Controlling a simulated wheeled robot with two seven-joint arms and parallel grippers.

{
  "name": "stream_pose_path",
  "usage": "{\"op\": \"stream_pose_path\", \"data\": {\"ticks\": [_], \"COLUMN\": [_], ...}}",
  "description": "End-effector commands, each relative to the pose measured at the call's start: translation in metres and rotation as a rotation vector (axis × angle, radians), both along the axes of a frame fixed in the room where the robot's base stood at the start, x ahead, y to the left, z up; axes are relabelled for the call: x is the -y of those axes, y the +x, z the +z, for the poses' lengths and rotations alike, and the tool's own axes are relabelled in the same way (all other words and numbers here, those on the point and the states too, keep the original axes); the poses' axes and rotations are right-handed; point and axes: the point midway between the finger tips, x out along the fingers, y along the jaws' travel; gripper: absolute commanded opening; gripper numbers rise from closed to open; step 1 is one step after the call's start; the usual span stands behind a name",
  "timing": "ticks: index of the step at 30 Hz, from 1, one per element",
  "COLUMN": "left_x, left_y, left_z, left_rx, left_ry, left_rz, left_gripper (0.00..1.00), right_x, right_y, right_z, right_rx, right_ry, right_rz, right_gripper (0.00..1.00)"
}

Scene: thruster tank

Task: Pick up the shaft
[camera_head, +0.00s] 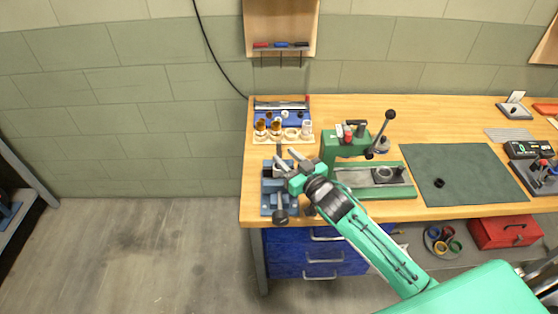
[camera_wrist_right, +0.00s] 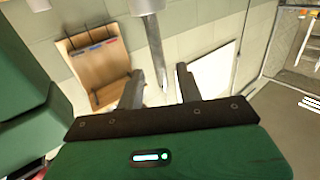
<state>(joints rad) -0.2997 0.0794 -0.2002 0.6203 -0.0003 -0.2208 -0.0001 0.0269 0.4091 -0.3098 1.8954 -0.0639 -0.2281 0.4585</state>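The shaft (camera_wrist_right: 147,8) shows in the right wrist view as a grey metal cylinder coming in from the top edge, with a narrower end reaching between the fingers. In the head view a thin grey upright piece (camera_head: 279,149) above the blue vise (camera_head: 268,198) looks like the shaft. My right gripper (camera_head: 287,160) is over the vise at the bench's left end. Its fingers (camera_wrist_right: 160,88) are apart, one on each side of the shaft's narrow end, with gaps visible. The lower part of the shaft is hidden behind the gripper. My left gripper is not in view.
A green press (camera_head: 345,148) with a lever stands just right of the gripper. Behind is a holder with several cups (camera_head: 291,134) and a blue tray (camera_head: 266,118). A dark green mat (camera_head: 465,175) with a small black ring (camera_head: 439,183) lies further right, mostly clear.

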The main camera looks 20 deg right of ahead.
Motion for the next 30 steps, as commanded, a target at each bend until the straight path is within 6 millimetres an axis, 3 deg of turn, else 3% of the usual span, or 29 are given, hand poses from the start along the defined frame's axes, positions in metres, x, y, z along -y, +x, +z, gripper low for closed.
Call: {"op": "stream_pose_path", "data": {"ticks": [3,9,18,24,30], "left_x": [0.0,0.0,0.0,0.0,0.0], "left_y": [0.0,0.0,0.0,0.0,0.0], "left_z": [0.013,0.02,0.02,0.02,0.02], "left_rx": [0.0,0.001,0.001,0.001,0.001], "left_ry": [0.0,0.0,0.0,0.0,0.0], "left_rz": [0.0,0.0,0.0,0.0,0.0], "left_gripper": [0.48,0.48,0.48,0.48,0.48], "right_x": [-0.005,-0.011,-0.013,-0.013,-0.013], "right_y": [0.016,0.036,0.04,0.04,0.04], "right_z": [0.003,0.0,-0.002,-0.002,-0.001], "right_rx": [0.0,0.001,0.001,0.001,0.002], "right_ry": [0.002,0.001,0.001,0.001,0.002], "right_rz": [-0.001,0.0,0.001,0.001,0.001], "right_gripper": [0.36,0.36,0.36,0.0,0.0]}}
